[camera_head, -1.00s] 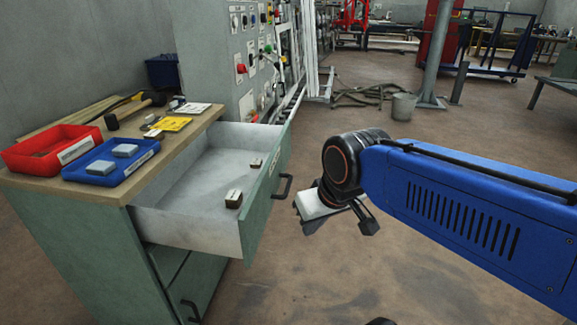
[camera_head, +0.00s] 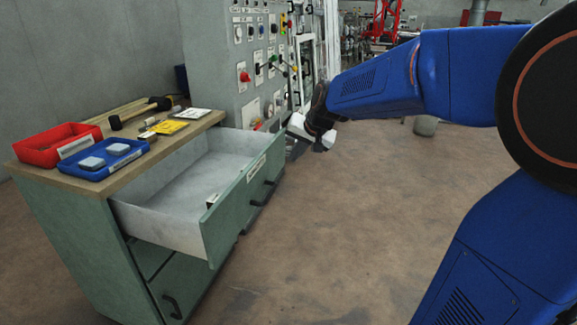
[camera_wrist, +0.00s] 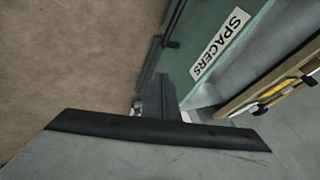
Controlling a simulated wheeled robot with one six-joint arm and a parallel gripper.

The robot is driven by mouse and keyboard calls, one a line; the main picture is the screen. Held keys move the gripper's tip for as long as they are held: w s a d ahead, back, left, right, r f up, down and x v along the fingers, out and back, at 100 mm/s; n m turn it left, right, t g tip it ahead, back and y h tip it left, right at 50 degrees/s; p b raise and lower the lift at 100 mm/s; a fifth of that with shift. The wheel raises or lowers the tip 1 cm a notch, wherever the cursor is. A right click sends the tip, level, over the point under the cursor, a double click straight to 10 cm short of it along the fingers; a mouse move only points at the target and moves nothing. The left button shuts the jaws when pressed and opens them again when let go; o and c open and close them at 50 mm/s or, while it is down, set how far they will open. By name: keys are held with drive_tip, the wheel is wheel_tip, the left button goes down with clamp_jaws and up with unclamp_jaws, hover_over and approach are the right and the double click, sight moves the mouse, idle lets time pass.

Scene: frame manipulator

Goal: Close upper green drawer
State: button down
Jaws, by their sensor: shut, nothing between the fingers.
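The upper green drawer (camera_head: 228,212) is pulled well out of the cabinet, with its pale interior showing. A small block (camera_head: 212,200) lies inside. Its front has a dark handle (camera_head: 268,184) and, in the wrist view, a white SPACERS label (camera_wrist: 220,43). My gripper (camera_head: 294,152) is shut and empty, near the far end of the drawer front, on its outer side. In the wrist view the dark fingers (camera_wrist: 158,85) appear close beside the green front (camera_wrist: 190,35). I cannot tell whether they touch it.
The cabinet top (camera_head: 90,183) carries a red bin (camera_head: 45,148), a blue bin (camera_head: 122,150), a mallet (camera_head: 140,113) and small cards. A lower drawer handle (camera_head: 172,306) shows below. A control panel (camera_head: 240,75) stands behind. The floor right of the cabinet is clear.

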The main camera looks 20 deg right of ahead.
drive_tip(key=w+d, duration=0.1)
drive_tip(key=w, duration=0.1)
approach(271, 171)
wheel_tip(271, 171, down, 3)
drive_tip(key=d, duration=0.3)
drive_tip(key=shift+w+a+f, duration=0.1)
drive_tip(key=shift+w+a, duration=0.25)
drive_tip(key=shift+a, duration=0.3)
drive_tip(key=shift+w+a+r, duration=0.1)
drive_tip(key=shift+w+a, duration=0.25)
drive_tip(key=shift+a, duration=0.25)
drive_tip(key=shift+w+a+f, duration=0.1)
drive_tip(key=shift+w+a, duration=0.25)
drive_tip(key=shift+a, duration=0.3)
drive_tip(key=w+a, duration=0.5)
drive_tip(key=a, duration=0.2)
drive_tip(key=w+a, duration=0.6)
drive_tip(key=a, duration=0.2)
drive_tip(key=w+a, duration=0.5)
drive_tip(key=a, duration=0.3)
drive_tip(key=shift+w, duration=0.35)
drive_tip(key=shift+w+a, duration=0.35)
drive_tip(key=shift+a, duration=0.1)
